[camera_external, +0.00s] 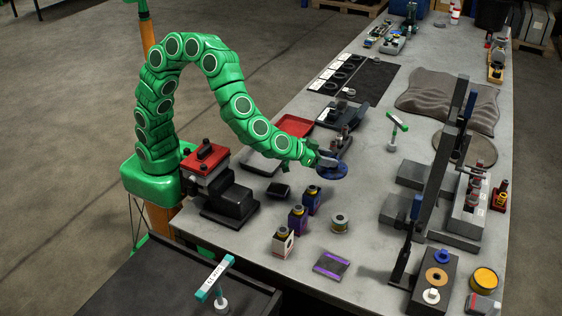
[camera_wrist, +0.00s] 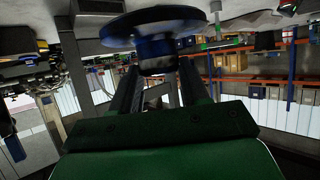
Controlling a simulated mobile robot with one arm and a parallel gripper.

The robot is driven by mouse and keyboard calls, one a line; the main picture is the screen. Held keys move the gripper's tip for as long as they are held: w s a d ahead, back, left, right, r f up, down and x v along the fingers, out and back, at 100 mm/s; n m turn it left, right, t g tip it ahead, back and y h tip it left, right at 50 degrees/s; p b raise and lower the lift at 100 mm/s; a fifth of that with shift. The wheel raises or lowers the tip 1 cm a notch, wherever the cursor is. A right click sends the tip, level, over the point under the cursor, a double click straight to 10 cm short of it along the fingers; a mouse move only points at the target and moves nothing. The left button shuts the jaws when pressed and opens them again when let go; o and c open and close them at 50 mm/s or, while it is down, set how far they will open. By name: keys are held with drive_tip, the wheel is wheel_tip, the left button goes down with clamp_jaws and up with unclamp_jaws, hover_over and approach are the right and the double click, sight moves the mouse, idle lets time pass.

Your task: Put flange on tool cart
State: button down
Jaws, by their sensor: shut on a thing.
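A blue round flange (camera_external: 332,170) is at the tip of my arm, over the middle of the long grey workbench. My gripper (camera_external: 318,160) is shut on it. In the wrist view the flange (camera_wrist: 150,28) appears as a wide disc with a narrower hub, and the two fingers of my gripper (camera_wrist: 157,72) hold the hub. I cannot tell whether the flange touches the bench. A dark flat-topped cart (camera_external: 150,275), likely the tool cart, stands at the bottom left; a teal-and-white sign stands on it.
The grey workbench (camera_external: 350,225) holds a red-and-black vise (camera_external: 208,165), small bottles (camera_external: 297,219), a red tray (camera_external: 295,125) and a black fixture (camera_external: 340,113) near the flange. Tall dark uprights (camera_external: 430,190) stand to the right. The cart top has free room left of its sign (camera_external: 216,279).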

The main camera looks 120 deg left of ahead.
drive_tip(key=shift+w+d+r+m+t+h, duration=0.65)
drive_tip(key=shift+d+m+h, duration=1.85)
drive_tip(key=shift+d, duration=3.15)
drive_tip(key=shift+s+d+r+m+t+h, duration=0.2)
drive_tip(key=shift+d+m+t+h, duration=0.85)
drive_tip(key=shift+d+m+h, duration=3)
drive_tip(key=shift+s+d+r+m+g+h, duration=0.75)
drive_tip(key=shift+s+d, duration=0.65)
drive_tip(key=shift+d, duration=2.45)
drive_tip(key=shift+s+d+r+m+g+h, duration=0.65)
drive_tip(key=shift+s+d, duration=0.7)
drive_tip(key=shift+d, duration=2.5)
drive_tip(key=s+d+r+m+g+h, duration=0.2)
drive_tip(key=s+d+m+g, duration=0.25)
drive_tip(key=s, duration=0.45)
drive_tip(key=s+d+r+m+g+h, duration=0.2)
drive_tip(key=s+d+m+g, duration=0.3)
drive_tip(key=s, duration=0.4)
drive_tip(key=s+d+r+m+g+h, duration=0.1)
drive_tip(key=s+d+r+m+g, duration=0.25)
drive_tip(key=s+d, duration=0.4)
hover_over(164, 279)
drive_tip(key=shift+m, duration=0.25)
drive_tip(key=shift+f, duration=5.45)
drive_tip(key=shift+a+f, duration=0.1)
drive_tip(key=shift+f, duration=1.4)
drive_tip(key=shift+f, duration=0.1)
